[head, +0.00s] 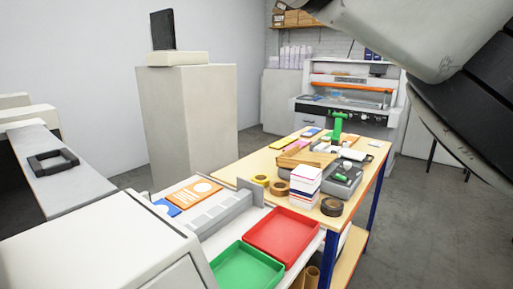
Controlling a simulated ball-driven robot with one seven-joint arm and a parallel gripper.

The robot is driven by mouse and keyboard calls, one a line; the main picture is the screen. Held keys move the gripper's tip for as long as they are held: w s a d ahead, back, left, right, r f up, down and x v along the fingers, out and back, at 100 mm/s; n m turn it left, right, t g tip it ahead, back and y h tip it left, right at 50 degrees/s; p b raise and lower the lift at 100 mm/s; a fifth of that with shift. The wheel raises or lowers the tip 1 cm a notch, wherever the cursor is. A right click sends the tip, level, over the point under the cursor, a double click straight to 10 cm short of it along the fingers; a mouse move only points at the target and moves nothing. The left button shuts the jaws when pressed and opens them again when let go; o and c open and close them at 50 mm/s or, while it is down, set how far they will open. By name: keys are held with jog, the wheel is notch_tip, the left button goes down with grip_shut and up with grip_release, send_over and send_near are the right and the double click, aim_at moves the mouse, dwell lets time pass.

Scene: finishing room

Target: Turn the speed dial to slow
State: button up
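No speed dial can be made out for certain. At the back stands a grey and white machine with an orange bar (346,88). Its dark front strip (340,114) carries small round shapes, too small to tell as dials or to read a setting. My arm fills the upper right corner, and my gripper is not in view. The left edge of the picture shows parts of other pale machines, with no dial visible on them.
A wooden workbench (228,172) with blue legs holds tape rolls (331,207), a card stack (305,188) and a green-handled tool (338,127). Red (283,261) and green trays (246,283) stand in front. A tall beige cabinet (186,120) is behind. Grey floor (420,235) is clear at right.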

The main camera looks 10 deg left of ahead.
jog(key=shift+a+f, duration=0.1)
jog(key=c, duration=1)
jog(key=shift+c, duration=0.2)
